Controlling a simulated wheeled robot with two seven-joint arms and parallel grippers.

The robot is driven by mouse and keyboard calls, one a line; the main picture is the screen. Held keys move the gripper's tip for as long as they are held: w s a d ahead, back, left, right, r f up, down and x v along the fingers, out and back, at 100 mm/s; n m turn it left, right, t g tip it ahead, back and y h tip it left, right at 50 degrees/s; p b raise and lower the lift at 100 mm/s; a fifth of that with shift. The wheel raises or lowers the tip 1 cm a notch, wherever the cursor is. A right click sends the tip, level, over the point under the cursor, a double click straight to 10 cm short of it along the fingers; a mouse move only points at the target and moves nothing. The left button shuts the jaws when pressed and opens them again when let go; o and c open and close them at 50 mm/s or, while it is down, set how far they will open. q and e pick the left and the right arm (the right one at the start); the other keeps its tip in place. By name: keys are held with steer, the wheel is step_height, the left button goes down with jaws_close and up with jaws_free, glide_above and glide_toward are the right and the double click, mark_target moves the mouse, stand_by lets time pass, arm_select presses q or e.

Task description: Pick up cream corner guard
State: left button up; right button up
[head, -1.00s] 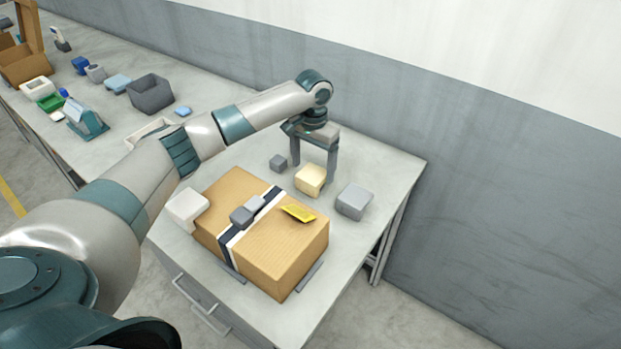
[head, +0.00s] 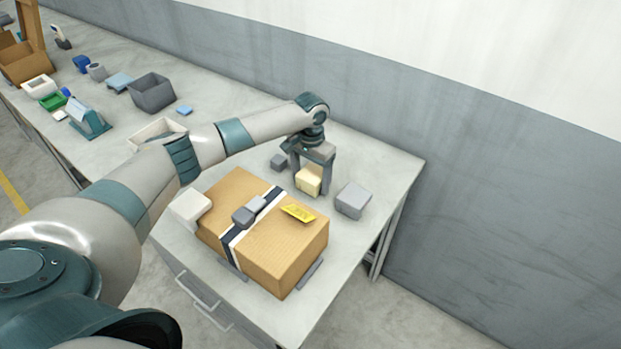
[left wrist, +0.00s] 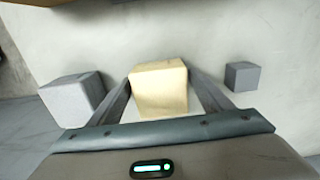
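The cream corner guard (head: 308,182) is a pale yellow block on the table behind the cardboard box. My left gripper (head: 312,178) is lowered over it, with one finger on each side. In the left wrist view the cream corner guard (left wrist: 159,90) lies between the two open fingers of the left gripper (left wrist: 160,92). The fingers look close to its sides, and I cannot tell whether they touch it. My right gripper is in neither view.
A grey block (head: 353,200) stands to the right and a smaller grey block (head: 279,162) to the left. The strapped cardboard box (head: 290,258) is in front, with a white block (head: 191,207) at its left. A grey bin (head: 152,93) stands further left.

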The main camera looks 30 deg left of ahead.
mark_target(311, 175)
arm_select(q)
steer(key=c, duration=0.8)
steer(key=shift+o, duration=0.2)
steer(key=shift+r, duration=0.1)
steer(key=shift+r+b, duration=0.4)
steer(key=shift+r, duration=0.1)
step_height(311, 175, up, 2)
steer(key=shift+r+b, duration=0.15)
steer(key=shift+b, duration=0.4)
steer(key=d+r+b, duration=0.1)
steer(key=d+r, duration=0.1)
steer(key=d, duration=0.2)
steer(key=d+r+b, duration=0.1)
steer(key=d+r, duration=0.2)
steer(key=d+r+b, duration=0.1)
steer(key=d+r, duration=0.1)
steer(key=d, duration=0.2)
steer(key=shift+w+d+r+b, duration=0.15)
steer(key=shift+d+r+b, duration=0.15)
steer(key=shift+d+b, duration=0.05)
